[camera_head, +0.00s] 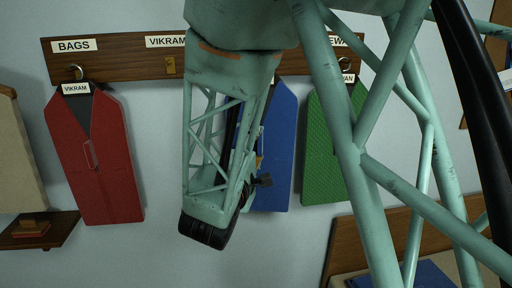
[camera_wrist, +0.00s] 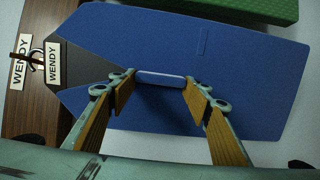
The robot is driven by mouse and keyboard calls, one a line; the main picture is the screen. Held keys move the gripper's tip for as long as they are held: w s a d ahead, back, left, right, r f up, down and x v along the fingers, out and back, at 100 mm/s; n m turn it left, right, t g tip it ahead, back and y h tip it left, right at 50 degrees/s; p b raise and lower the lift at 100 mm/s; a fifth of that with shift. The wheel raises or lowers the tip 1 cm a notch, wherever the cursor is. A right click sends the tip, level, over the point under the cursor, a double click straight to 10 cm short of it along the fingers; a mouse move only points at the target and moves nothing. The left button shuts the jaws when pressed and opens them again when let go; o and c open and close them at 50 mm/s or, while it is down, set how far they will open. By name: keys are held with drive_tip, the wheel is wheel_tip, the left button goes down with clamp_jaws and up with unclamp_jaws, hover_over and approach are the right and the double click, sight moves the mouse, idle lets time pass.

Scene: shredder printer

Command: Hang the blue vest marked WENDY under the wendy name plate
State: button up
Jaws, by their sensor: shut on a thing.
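The blue vest (camera_head: 280,140) is against the wall below the board in the head view, partly behind my arm. In the wrist view the blue vest (camera_wrist: 225,65) fills the middle, with its WENDY tag (camera_wrist: 53,63) at its dark collar. The WENDY name plate (camera_wrist: 19,62) is on the board just beyond the collar, lined up with the tag. A hook (camera_wrist: 36,48) shows between plate and tag; I cannot tell whether the vest hangs on it. My gripper (camera_wrist: 160,84) has its fingers at both ends of the vest's pale handle (camera_wrist: 160,76) and is shut on it.
A red vest (camera_head: 115,160) tagged VIKRAM hangs under the BAGS plate (camera_head: 74,46). The place under the VIKRAM plate (camera_head: 165,41) shows a bare hook mount (camera_head: 170,67). A green vest (camera_head: 325,150) hangs close beside the blue one. A small shelf (camera_head: 40,232) is at lower left.

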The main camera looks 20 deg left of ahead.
idle(0.4)
drive_tip(key=o, duration=1.1)
drive_tip(key=shift+s, duration=0.1)
drive_tip(key=shift+s+d, duration=0.2)
drive_tip(key=shift+s, duration=3.45)
